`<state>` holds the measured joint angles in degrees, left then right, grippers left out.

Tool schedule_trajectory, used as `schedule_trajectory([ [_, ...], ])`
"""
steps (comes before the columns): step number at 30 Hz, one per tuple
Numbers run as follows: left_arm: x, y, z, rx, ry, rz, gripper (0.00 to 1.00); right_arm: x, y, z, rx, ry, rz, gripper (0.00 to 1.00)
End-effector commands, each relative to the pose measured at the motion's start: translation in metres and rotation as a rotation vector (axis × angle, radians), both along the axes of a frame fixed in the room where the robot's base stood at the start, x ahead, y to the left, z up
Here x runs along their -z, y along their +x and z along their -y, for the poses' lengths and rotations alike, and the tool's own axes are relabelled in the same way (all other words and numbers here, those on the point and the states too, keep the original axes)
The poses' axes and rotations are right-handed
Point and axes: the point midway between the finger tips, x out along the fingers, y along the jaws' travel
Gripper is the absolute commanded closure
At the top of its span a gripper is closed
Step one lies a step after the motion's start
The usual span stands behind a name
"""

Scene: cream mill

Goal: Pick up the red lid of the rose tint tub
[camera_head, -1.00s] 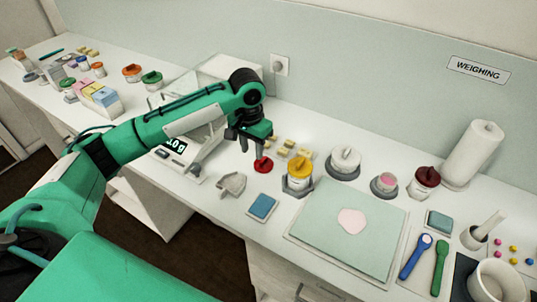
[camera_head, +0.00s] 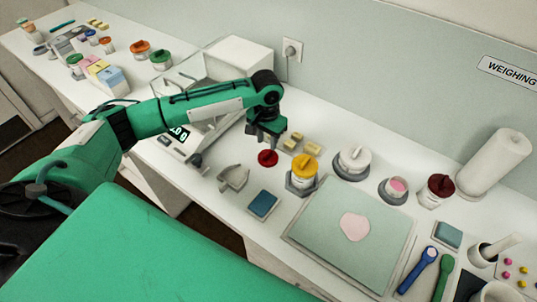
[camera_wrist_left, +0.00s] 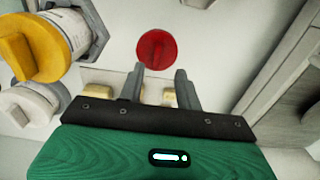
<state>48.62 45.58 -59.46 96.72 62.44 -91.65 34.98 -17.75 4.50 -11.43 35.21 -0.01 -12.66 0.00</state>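The red lid (camera_head: 267,158) lies flat on the white bench; it also shows in the left wrist view (camera_wrist_left: 156,49), just past the fingertips. My left gripper (camera_head: 264,142) hangs over the bench right by the lid. Its two grey fingers (camera_wrist_left: 159,72) are apart with nothing between them, and the lid lies ahead of the gap. A small open tub with pink contents (camera_head: 397,186), which looks like the rose tint tub, stands to the right on a grey base. My right gripper is not in view.
A yellow-lidded jar (camera_head: 303,170) stands right of the lid and a grey scoop-like holder (camera_head: 233,177) in front. Small yellow blocks (camera_head: 301,142) lie behind. The weighing scale (camera_head: 205,120) is to the left. A blue pad (camera_head: 263,204) and green mat (camera_head: 350,235) lie nearer.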

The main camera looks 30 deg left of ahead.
Motion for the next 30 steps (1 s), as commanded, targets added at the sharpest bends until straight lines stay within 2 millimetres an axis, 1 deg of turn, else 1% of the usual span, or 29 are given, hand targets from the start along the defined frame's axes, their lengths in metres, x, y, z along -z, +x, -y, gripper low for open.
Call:
schedule_trajectory([
  [3, 0.009, -0.001, 0.002, 0.000, 0.002, -0.004, 0.65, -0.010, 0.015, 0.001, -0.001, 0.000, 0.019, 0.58],
  [6, 0.023, 0.000, 0.005, 0.000, 0.001, -0.004, 0.65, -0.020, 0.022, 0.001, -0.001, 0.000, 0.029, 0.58],
  [9, 0.040, -0.001, 0.005, 0.000, 0.001, -0.003, 0.65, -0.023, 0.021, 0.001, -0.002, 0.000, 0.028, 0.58],
  [12, 0.049, 0.000, 0.005, 0.001, 0.001, -0.001, 0.65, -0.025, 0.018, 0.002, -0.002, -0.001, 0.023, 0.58],
  [15, 0.053, 0.000, 0.005, 0.001, 0.001, 0.000, 0.65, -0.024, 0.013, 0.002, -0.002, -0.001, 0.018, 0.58],
  [20, 0.053, 0.000, 0.005, 0.001, 0.001, 0.000, 0.65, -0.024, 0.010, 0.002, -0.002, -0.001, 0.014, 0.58],
  [21, 0.053, 0.000, 0.005, 0.001, 0.001, 0.000, 0.73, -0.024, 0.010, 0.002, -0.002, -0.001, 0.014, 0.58],
  [25, 0.052, 0.000, 0.005, 0.001, 0.001, 0.000, 0.99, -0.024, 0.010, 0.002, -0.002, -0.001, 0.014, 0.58],
  [30, 0.052, 0.000, 0.005, 0.001, 0.001, 0.000, 1.00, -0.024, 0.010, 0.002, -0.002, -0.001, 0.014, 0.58],
])
